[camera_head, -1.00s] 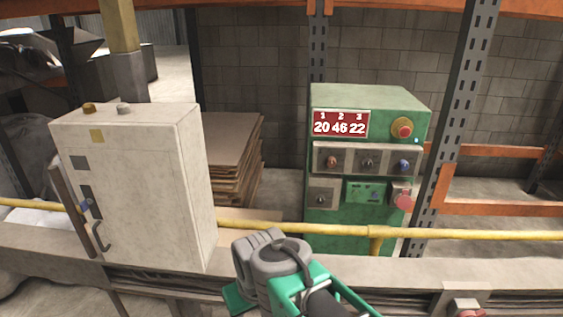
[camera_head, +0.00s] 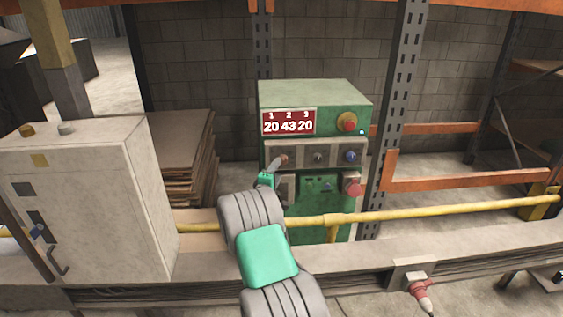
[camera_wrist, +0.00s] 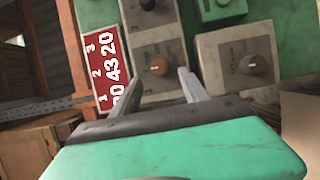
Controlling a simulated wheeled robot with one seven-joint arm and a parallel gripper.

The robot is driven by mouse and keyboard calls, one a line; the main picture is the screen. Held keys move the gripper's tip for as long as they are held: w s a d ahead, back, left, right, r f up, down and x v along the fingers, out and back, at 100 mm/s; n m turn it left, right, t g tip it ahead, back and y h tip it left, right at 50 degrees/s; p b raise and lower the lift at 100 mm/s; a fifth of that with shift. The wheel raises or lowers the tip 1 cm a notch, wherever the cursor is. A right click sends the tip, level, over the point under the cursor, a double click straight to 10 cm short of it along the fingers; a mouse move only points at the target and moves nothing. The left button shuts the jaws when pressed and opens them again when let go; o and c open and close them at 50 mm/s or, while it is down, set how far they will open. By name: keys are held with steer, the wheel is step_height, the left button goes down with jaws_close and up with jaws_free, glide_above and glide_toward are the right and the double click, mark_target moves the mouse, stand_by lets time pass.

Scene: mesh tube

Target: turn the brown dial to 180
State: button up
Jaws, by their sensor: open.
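The brown dial (camera_head: 284,160) is the left one of three dials on the grey strip of the green machine (camera_head: 318,92). In the wrist view the brown dial (camera_wrist: 158,67) shows clearly. The red display (camera_head: 288,122) reads 20, 43, 20 under labels 1, 2, 3. My gripper (camera_head: 273,170) is at the panel, close to the brown dial. Contact with the dial cannot be told.
A black dial (camera_head: 318,157) and a blue dial (camera_head: 351,156) sit to the right. A dark dial (camera_wrist: 252,66) is on a separate plate. A yellow rail (camera_head: 400,215) crosses in front. A white cabinet (camera_head: 90,200) stands left.

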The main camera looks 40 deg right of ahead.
mark_target(282, 163)
steer(key=p+x, duration=0.1)
steer(key=x, duration=0.4)
steer(key=shift+w+d, duration=0.15)
steer(key=shift+d, duration=0.2)
jaws_close()
